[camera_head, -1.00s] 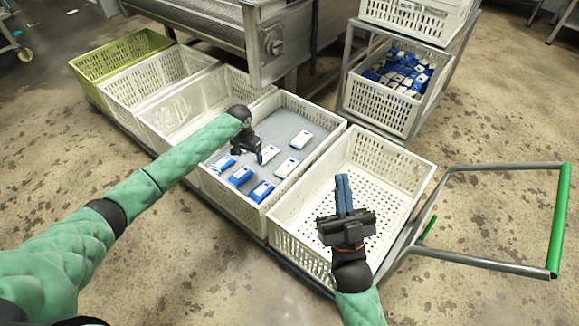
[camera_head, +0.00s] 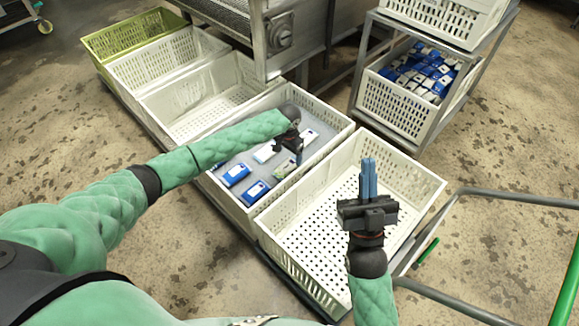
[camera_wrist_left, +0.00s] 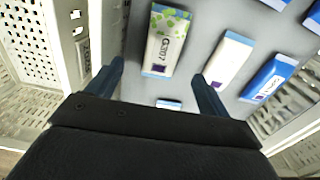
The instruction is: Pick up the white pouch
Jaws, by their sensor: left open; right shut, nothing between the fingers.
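White pouches with blue ends lie flat in the grey-floored crate (camera_head: 343,128): one (camera_head: 265,152) left of my left gripper, another (camera_head: 308,136) to its right. A white pouch with green dots (camera_head: 285,169) lies by the near wall. My left gripper (camera_head: 292,158) is open and empty over this crate. In the left wrist view, the green-dotted pouch (camera_wrist_left: 167,42) is ahead between the open fingers (camera_wrist_left: 161,88); a white pouch (camera_wrist_left: 228,62) lies by the right finger. My right gripper (camera_head: 369,164) is shut and empty over the empty crate.
Blue pouches (camera_head: 236,175) lie in the same crate. The empty white crate (camera_head: 320,235) is to its right; more crates, one green (camera_head: 130,35), stand to the left. A rack holds a filled crate (camera_head: 395,108) behind. A metal frame (camera_head: 277,40) stands close behind the crates.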

